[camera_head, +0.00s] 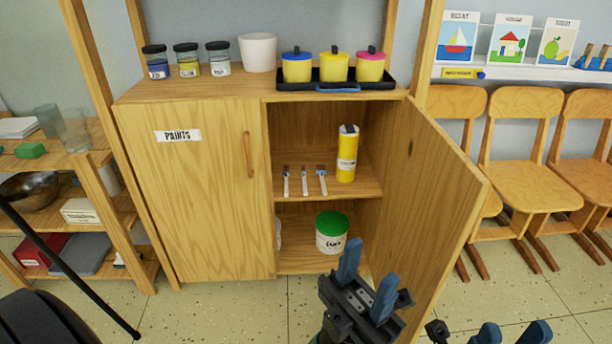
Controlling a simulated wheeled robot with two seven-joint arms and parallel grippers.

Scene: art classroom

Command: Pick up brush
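Several small brushes with white handles lie or stand on the middle shelf inside the open cupboard: a left brush (286,182), a middle brush (304,182) and a right brush (321,182). The outer two have darker tops. My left gripper (367,280) has blue fingertips spread apart with nothing between them. It is in front of the cupboard opening, lower in the picture than the brushes and to their right. My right gripper (512,334) shows only its blue fingertips at the bottom edge, apart and empty; the rest is cut off.
A yellow cylinder (347,155) stands right of the brushes. A green-lidded tub (331,232) is on the shelf below. The open cupboard door (432,200) bounds the right side, and the closed PAINTS door (195,200) the left. Chairs (523,180) stand further right.

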